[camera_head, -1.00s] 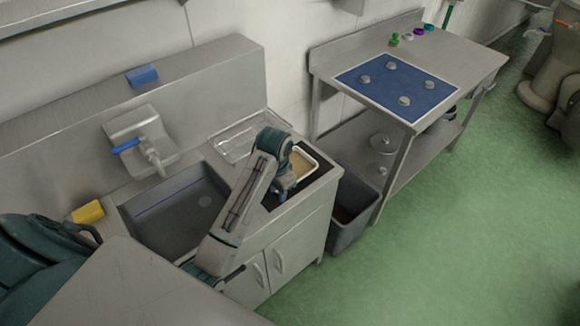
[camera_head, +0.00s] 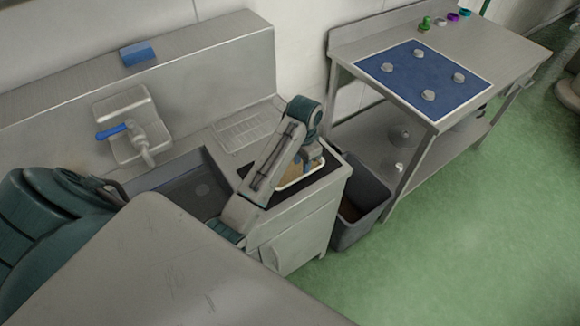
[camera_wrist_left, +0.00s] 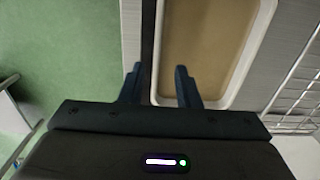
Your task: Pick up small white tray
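The small white tray (camera_wrist_left: 252,62) has a pale raised rim and a tan inside. In the head view the tray (camera_head: 298,183) lies on a dark mat at the right end of the sink counter, partly hidden by my left arm. My left gripper (camera_head: 308,163) is right over it. In the left wrist view the left gripper (camera_wrist_left: 160,78) is open, its two fingers apart on either side of the tray's near left rim. Whether they touch the rim cannot be told. My right gripper is in neither view.
A sink (camera_head: 185,188) with a blue-handled tap (camera_head: 132,135) is left of the tray. A grey bin (camera_head: 362,205) and a steel table with a blue panel (camera_head: 425,75) are to the right. Green floor is clear at front right.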

